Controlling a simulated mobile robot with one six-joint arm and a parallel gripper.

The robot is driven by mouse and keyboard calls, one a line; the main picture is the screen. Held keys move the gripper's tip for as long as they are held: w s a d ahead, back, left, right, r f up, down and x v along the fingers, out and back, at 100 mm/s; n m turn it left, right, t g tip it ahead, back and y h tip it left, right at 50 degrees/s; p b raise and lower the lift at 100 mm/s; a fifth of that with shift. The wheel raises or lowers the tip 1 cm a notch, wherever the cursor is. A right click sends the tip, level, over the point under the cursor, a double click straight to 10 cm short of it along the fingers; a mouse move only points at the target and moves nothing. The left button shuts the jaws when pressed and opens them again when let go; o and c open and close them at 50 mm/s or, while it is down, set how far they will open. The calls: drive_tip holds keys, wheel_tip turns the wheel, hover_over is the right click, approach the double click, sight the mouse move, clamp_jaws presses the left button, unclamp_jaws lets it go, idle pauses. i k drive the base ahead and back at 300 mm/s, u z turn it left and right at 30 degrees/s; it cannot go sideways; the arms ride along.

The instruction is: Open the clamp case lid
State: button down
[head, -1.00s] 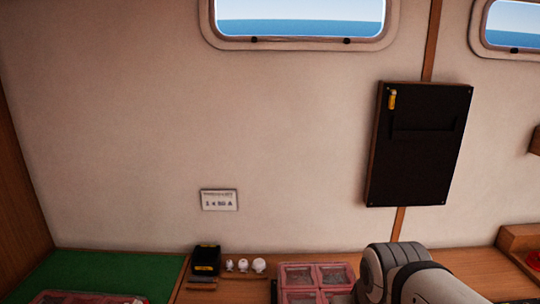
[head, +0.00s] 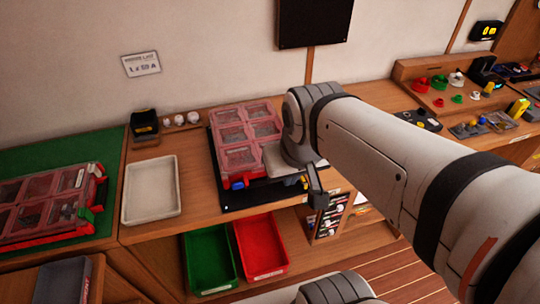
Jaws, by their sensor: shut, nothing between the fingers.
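Two cases with clear reddish compartment lids are in the head view, and I cannot tell from labels which is the clamp case. One case (head: 238,133) sits on a black mat at the middle of the bench, with its lid down and a blue piece at its front edge. The other case (head: 50,208) lies on the green mat at the left, also lid down, with small parts inside. My gripper (head: 318,200) is shut and empty, just right of the middle case's front corner. My arm hides that case's right side.
A white empty tray (head: 150,190) lies between the cases. A green bin (head: 208,258) and a red bin (head: 260,245) are below the bench front. A black box (head: 144,124) and white knobs stand behind. A rack (head: 425,82) of coloured parts is at the right.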

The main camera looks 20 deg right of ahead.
sight(250, 134)
drive_tip(key=u, duration=1.05)
drive_tip(key=k, duration=1.5)
drive_tip(key=z, duration=0.9)
drive_tip(key=i, duration=1)
drive_tip(key=z, duration=0.05)
